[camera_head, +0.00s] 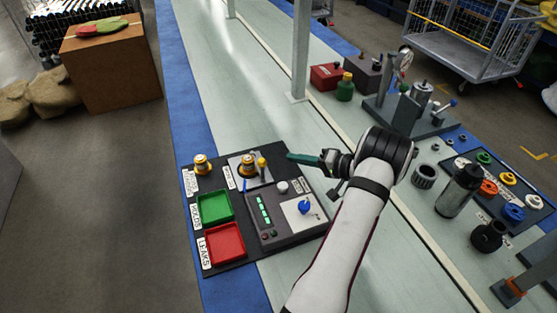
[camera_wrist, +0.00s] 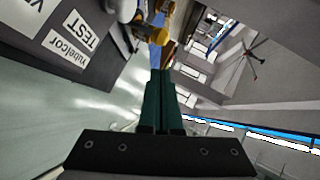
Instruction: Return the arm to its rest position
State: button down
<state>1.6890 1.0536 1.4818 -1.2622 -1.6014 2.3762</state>
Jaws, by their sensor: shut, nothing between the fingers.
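My gripper (camera_head: 300,158) is above the table beside the black test board, with its green fingers pointing left in the head view. In the wrist view the two green fingers (camera_wrist: 160,100) lie together, shut with nothing between them. My white arm reaches up from the bottom of the head view. The black board (camera_head: 222,265) carries a green tray (camera_head: 213,208), a red tray (camera_head: 224,244) and a grey control box (camera_head: 285,222) with a blue knob. A yellow-topped fitting (camera_head: 247,165) stands on the board just left of the fingertips.
Another brass-coloured fitting (camera_head: 202,164) stands at the board's upper left. Right of my arm are a dark cylinder (camera_head: 459,190), a panel of coloured rings (camera_head: 512,192) and a grey fixture (camera_head: 408,112). A grey post (camera_head: 301,50) rises behind. The pale table strip beyond the board is clear.

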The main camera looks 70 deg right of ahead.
jog(key=v, duration=0.7)
jog(key=w+d+r+n+g+h, duration=0.1)
jog(key=w+r+g+h, duration=0.15)
jog(key=w+r, duration=0.5)
jog(key=w+d+r+g+h, duration=0.1)
jog(key=w+r+h, duration=0.25)
jog(key=w, duration=0.75)
jog(key=w+a+r+n+g, duration=0.1)
jog(key=w+a+r+g, duration=0.15)
jog(key=a, duration=0.35)
jog(key=w+a+r+g, duration=0.1)
jog(key=w+a+r, duration=0.1)
jog(key=w+a, duration=0.3)
jog(key=s+a+f+n+g+y, duration=0.1)
jog(key=s+a+y, duration=0.15)
jog(key=a, duration=0.65)
jog(key=s+a+f+n+g+y, duration=0.15)
jog(key=s+a, duration=0.25)
jog(key=a, duration=0.4)
jog(key=s+a+f+n+g+y, duration=0.1)
jog(key=s+a+f+n+g, duration=0.15)
jog(key=a, duration=0.65)
jog(key=s+a+f+n+g+y, duration=0.1)
jog(key=s+a+n+g+y, duration=0.2)
jog(key=s+a, duration=1)
jog(key=a+y, duration=0.1)
jog(key=a, duration=0.2)
jog(key=shift+s, duration=0.25)
